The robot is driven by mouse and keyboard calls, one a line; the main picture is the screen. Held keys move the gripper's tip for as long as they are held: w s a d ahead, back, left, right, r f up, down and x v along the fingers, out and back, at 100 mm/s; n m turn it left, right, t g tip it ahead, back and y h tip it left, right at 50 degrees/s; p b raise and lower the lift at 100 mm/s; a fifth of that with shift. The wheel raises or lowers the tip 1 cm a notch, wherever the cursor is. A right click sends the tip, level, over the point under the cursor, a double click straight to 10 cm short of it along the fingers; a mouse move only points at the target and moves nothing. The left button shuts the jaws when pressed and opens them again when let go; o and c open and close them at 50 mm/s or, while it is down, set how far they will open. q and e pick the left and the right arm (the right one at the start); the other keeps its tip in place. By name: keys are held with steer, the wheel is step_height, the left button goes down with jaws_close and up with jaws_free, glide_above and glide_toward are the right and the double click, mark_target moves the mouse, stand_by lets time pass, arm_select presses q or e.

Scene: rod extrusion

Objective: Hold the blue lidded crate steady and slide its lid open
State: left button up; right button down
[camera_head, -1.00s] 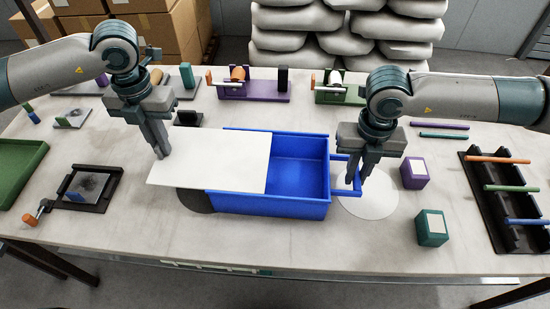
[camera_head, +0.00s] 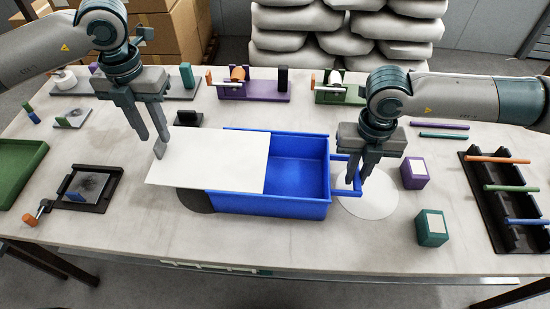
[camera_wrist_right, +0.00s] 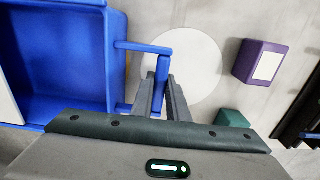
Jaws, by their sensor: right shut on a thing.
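The blue crate (camera_head: 268,207) stands mid-table, its right part open and showing an empty inside. Its white lid (camera_head: 212,160) is slid to the left, covers the crate's left part and overhangs past its left side. A small grey tab (camera_head: 160,149) stands at the lid's left end. My left gripper (camera_head: 155,140) is open, its fingers spread just above and beside this tab; whether they touch it I cannot tell. My right gripper (camera_head: 357,181) is shut on the blue handle (camera_head: 343,193) at the crate's right side. The right wrist view shows the handle (camera_wrist_right: 163,68) between its fingers.
A white disc (camera_head: 372,207) lies under the right gripper. Purple (camera_head: 414,173) and green (camera_head: 432,228) boxes and a black rod rack (camera_head: 490,200) stand to the right. A black fixture (camera_head: 87,188) and green tray (camera_head: 15,168) lie left. Purple and green fixtures stand behind the crate.

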arm_select(q)
step_height(320, 180, up, 8)
steer(key=shift+f, duration=0.15)
stand_by(0.4)
arm_select(e)
steer(key=c, duration=1.2)
jaws_free()
steer(key=shift+o, duration=0.2)
steer(key=shift+r, duration=0.15)
steer(key=shift+r+p, duration=0.95)
steer(key=shift+r, duration=2.35)
arm_select(q)
steer(key=shift+r, duration=0.9)
arm_select(e)
steer(key=shift+r, duration=0.15)
steer(key=shift+r, duration=1.4)
